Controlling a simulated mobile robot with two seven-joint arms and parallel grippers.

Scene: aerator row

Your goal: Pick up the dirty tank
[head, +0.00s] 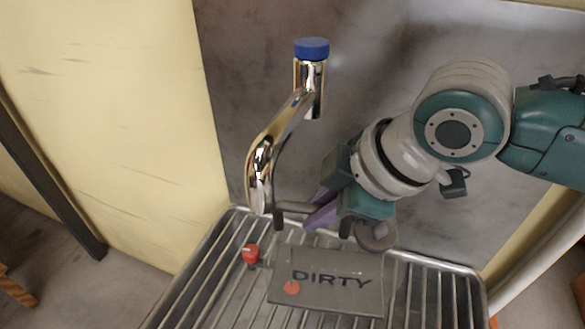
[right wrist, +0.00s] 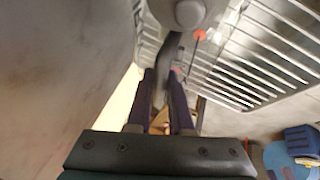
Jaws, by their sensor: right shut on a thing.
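The dirty tank (head: 325,283) is a dark grey box marked "DIRTY" with a red dot, seen at the bottom middle of the head view. Its dark grey handle (head: 279,217) shows at the tank's upper left. My right gripper (head: 318,216), with purple fingers, reaches in from the right and is shut on this handle. In the right wrist view the handle (right wrist: 168,58) runs down between the two fingers. The arm and gripper hide part of the handle and the tank's far edge. Whether the tank touches the rack is hard to tell. My left gripper is out of view.
A slatted metal rack (head: 205,275) lies under and around the tank. A chrome spout (head: 262,165) with a blue cap (head: 312,48) stands close left of my right gripper. A small red knob (head: 250,253) sits at the tank's left. A grey panel (head: 385,45) rises behind.

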